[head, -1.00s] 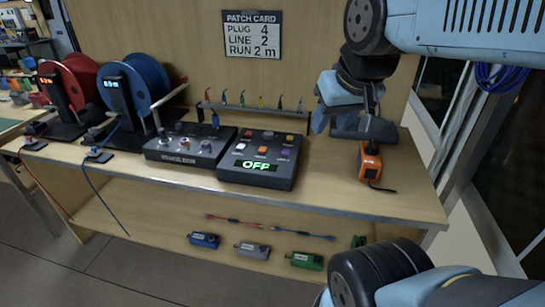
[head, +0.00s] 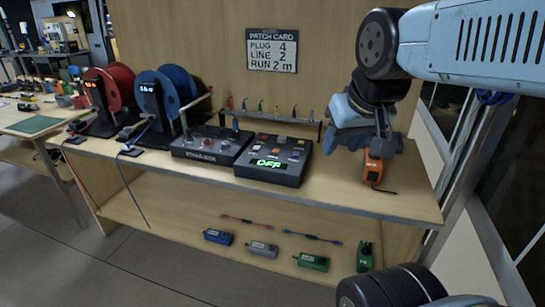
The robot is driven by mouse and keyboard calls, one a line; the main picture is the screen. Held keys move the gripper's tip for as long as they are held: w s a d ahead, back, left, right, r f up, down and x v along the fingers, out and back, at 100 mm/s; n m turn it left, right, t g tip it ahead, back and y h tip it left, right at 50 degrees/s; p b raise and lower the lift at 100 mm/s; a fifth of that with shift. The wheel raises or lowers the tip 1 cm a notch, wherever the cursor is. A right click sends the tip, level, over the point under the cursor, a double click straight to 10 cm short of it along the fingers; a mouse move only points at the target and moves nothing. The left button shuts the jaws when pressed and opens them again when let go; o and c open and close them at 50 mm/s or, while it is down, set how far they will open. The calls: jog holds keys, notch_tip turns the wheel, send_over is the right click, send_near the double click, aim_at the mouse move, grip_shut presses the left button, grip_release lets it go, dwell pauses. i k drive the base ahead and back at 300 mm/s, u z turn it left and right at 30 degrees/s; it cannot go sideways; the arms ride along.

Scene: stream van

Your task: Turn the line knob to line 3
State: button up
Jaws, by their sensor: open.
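A dark box with knobs (head: 207,146) stands on the bench, with small light knobs on its top; which one is the line knob, and where it points, is too small to tell. Right beside it is a dark button box (head: 273,160) with coloured buttons and a green display reading OFF. The patch card (head: 272,50) on the back panel reads PLUG 4, LINE 2, RUN 2 m. My gripper (head: 362,147) is open, fingers downward, over the right part of the bench, well right of both boxes. It touches neither box.
An orange device (head: 373,168) lies just below my gripper. Behind the boxes is a rack of coloured plugs (head: 265,115). Red (head: 114,86) and blue (head: 167,92) cable reels stand at left. Small boxes and cables lie on the lower shelf (head: 180,205).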

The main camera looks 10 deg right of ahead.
aim_at(282, 139)
jog(key=u, duration=0.05)
jog(key=i, duration=0.9)
jog(key=z, duration=0.05)
